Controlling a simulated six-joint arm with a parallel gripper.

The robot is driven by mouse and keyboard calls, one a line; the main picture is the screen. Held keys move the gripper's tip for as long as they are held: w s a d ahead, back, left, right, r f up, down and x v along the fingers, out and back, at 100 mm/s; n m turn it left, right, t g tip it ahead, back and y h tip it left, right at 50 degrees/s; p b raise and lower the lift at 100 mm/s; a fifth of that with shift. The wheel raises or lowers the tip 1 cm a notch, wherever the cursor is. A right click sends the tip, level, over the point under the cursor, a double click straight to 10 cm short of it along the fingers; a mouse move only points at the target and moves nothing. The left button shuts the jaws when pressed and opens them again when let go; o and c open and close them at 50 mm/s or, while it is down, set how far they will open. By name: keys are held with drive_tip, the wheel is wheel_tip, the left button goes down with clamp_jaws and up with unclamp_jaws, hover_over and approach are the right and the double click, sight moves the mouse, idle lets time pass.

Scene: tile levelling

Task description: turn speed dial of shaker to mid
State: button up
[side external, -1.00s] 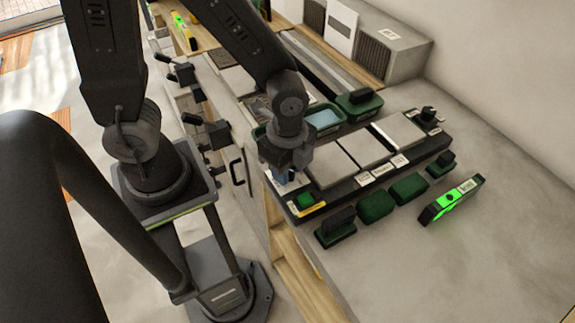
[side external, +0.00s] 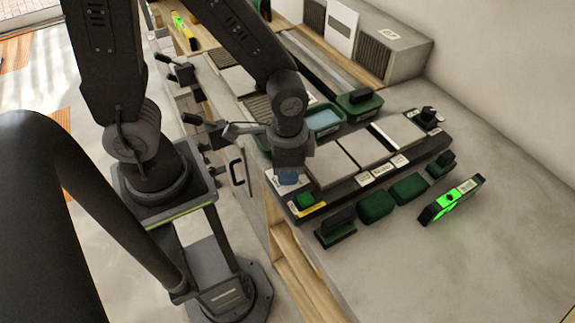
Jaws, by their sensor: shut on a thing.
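The shaker (side external: 345,193) seems to be the long dark unit on the bench with light grey plates (side external: 330,165) on top. Its near left end has a green button (side external: 305,200) and a yellow-edged label. My gripper (side external: 288,178) points down over the corner at that end, beside the button. Its bluish lower part is low against a white label panel. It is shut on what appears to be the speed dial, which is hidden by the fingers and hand. The dial's pointer and its marks cannot be read.
Green-black blocks (side external: 375,206) line the shaker's front. A bright green level (side external: 452,200) lies to the right. A black knob (side external: 428,115) stands at the far end. Green trays (side external: 325,120) sit behind. The bench at right is clear.

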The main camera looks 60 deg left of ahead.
drive_tip(key=shift+n, duration=1)
drive_tip(key=o, duration=0.7)
drive_tip(key=shift+c, duration=0.2)
drive_tip(key=shift+r, duration=0.1)
wheel_tip(320, 180, up, 14)
drive_tip(key=s+a+r+n+t, duration=0.2)
drive_tip(key=a+r+n+t, duration=0.1)
drive_tip(key=a, duration=0.4)
drive_tip(key=r+t, duration=0.1)
drive_tip(key=t, duration=0.1)
drive_tip(key=shift+s+a+t, duration=0.2)
drive_tip(key=shift+s+t, duration=0.1)
drive_tip(key=shift+s, duration=0.05)
